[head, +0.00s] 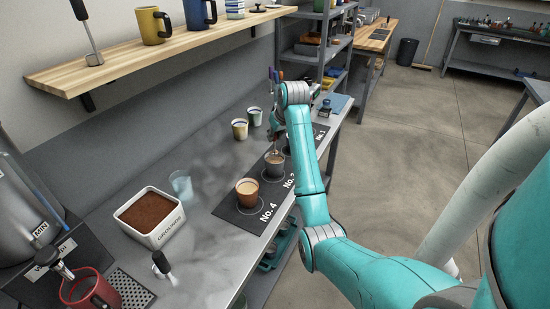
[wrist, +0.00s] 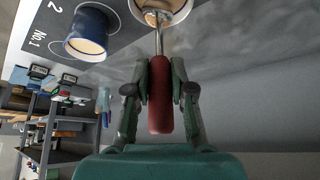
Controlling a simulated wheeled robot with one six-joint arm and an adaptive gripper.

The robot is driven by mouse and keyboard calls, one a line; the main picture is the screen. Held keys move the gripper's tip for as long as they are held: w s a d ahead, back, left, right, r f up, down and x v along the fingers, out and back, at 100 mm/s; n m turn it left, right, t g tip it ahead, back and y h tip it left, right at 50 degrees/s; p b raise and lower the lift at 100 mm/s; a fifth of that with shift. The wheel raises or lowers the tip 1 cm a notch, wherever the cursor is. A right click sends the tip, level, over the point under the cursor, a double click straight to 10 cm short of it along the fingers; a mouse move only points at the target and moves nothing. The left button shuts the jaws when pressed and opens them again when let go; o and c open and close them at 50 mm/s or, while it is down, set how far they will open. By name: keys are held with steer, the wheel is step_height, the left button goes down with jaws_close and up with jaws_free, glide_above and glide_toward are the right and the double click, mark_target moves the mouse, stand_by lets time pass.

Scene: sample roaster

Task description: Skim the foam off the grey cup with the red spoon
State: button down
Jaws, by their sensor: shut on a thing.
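The grey cup (head: 274,166) stands on the dark mat, beyond the brown cup at No. 4, in the head view. My gripper (head: 276,133) is above and just beyond it there. In the wrist view my gripper (wrist: 160,92) is shut on the red handle of the spoon (wrist: 160,105). The spoon's metal shaft runs to the mouth of a cup (wrist: 178,8) with tan contents at the top edge. Which cup this is, I cannot tell for certain. The spoon's bowl is not clearly seen.
The brown cup (head: 247,196) stands at No. 4, a blue cup (wrist: 88,34) at No. 1. Two pale cups (head: 240,130) stand behind the mat (head: 232,214). A clear glass (head: 181,185) and a white box of grounds (head: 160,233) are nearer. A wall shelf (head: 120,68) hangs above.

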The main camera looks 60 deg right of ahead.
steer(key=shift+s+a, duration=0.8)
steer(key=shift+a, duration=0.05)
steer(key=shift+w+d, duration=0.85)
steer(key=shift+d, duration=0.1)
steer(key=shift+s+a, duration=0.4)
steer(key=shift+a, duration=0.05)
steer(key=shift+r, duration=2)
